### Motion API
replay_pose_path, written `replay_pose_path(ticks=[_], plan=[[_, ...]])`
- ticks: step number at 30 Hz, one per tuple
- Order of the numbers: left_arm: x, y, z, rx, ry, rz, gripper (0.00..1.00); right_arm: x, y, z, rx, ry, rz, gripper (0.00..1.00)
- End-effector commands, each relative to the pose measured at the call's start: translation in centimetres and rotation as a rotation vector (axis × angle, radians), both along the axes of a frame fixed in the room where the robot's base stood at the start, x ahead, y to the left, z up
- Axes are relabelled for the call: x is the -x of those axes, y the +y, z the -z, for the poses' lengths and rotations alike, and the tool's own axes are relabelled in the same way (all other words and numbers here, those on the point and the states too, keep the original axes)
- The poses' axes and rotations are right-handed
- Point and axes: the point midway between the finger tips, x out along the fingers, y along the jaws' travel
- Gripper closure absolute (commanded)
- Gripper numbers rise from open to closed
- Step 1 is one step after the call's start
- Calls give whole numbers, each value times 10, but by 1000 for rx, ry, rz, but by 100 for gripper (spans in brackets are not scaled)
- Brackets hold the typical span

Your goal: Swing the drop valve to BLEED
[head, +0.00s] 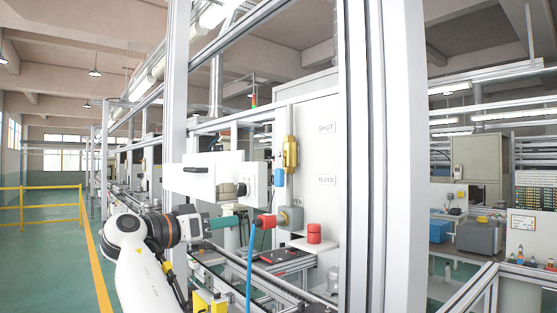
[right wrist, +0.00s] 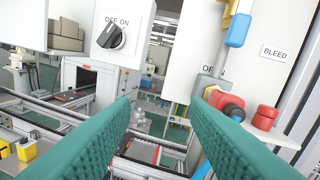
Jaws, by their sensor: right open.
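The drop valve appears to be the grey fitting (head: 290,217) with a red handle (head: 266,221) on the white panel. The handle points left, towards my gripper, near a partly hidden "OPEN" label. The "BLEED" label (head: 327,181) is higher and to the right; "SHUT" (head: 326,127) is above it. My right gripper (head: 227,222), with teal fingers, is open and empty, just left of the handle. In the right wrist view, the gap between the fingers (right wrist: 160,101) is clear; the red handle (right wrist: 226,103) is partly behind the right finger. My left gripper is not in view.
A blue hose (head: 250,260) hangs close to my gripper. A white box with an ON/OFF switch (right wrist: 111,36) and aluminium posts (head: 382,150) bound the space.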

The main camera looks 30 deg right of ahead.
Motion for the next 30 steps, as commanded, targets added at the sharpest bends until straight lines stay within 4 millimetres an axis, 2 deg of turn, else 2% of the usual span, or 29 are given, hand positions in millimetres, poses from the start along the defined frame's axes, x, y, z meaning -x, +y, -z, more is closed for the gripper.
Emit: replay_pose_path(ticks=[1, 3, 6, 11, 24, 30], plan=[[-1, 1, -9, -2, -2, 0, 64, 18, 2, -38, -7, -70, 40, 58], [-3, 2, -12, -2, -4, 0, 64, 39, 4, -68, -12, -140, 89, 58], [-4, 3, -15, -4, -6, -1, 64, 57, 5, -91, -21, -204, 132, 58], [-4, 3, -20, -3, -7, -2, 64, 64, -5, -100, -25, -228, 152, 58], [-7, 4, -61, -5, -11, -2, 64, 57, -87, -102, -24, -224, 150, 58], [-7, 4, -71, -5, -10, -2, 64, 55, -109, -100, -22, -223, 148, 58]])
